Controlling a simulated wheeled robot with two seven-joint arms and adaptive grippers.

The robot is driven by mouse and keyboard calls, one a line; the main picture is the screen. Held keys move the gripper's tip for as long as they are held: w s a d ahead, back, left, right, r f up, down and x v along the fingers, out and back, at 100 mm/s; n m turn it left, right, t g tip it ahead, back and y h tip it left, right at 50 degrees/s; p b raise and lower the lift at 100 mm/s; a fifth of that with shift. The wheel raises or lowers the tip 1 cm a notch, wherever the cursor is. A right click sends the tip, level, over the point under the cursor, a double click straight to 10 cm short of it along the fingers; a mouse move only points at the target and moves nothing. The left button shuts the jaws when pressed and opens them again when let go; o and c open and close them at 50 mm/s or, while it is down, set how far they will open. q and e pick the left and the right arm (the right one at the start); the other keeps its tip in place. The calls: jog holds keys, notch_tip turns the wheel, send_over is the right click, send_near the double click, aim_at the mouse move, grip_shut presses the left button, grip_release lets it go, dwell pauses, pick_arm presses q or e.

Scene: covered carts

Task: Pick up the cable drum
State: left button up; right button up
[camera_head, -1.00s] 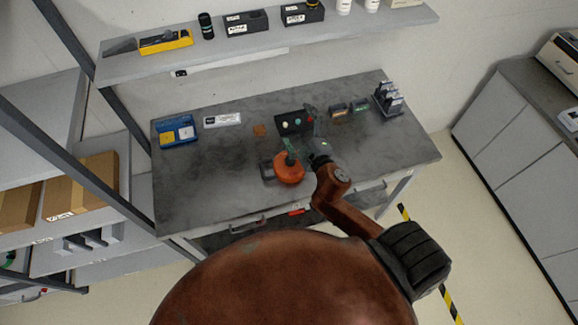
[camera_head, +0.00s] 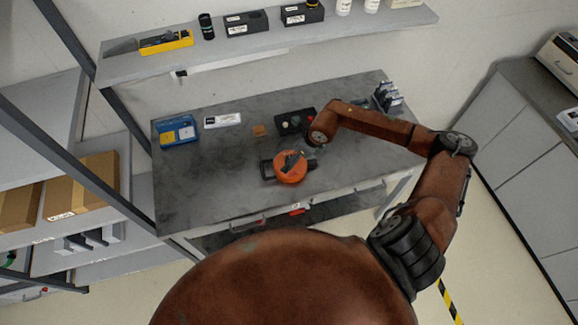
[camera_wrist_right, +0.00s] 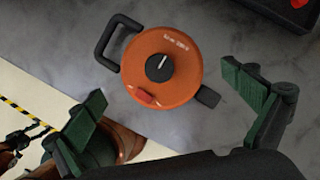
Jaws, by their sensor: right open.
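The cable drum (camera_head: 290,176) is a round orange body lying on the grey workbench, partly covered by my right gripper in the head view. In the right wrist view the drum (camera_wrist_right: 180,85) shows a black centre knob, a small red part, a black loop handle at upper left and a black tab at lower right. My right gripper (camera_head: 291,160) is over the drum in the head view. In the right wrist view its green-padded fingers (camera_wrist_right: 163,87) are spread wide on either side of the drum, with nothing between the pads that I see gripped. My left gripper is out of view.
Behind the drum lies a black box with round buttons (camera_head: 295,121). A small orange-brown block (camera_head: 259,131), a blue tray (camera_head: 177,131) and a white labelled box (camera_head: 222,120) stand on the workbench (camera_head: 200,190). A wall shelf (camera_head: 270,42) hangs above. The bench's left front is clear.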

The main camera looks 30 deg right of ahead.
aim_at(301, 166)
jog(key=p+x, duration=0.2)
jog(key=x, duration=0.5)
jog(key=shift+s, duration=0.1)
jog(key=shift+r, duration=0.1)
jog(key=shift+c, duration=0.4)
jog(key=c, duration=1.1)
jog(key=shift+c, duration=0.7)
jog(key=shift+r, duration=0.1)
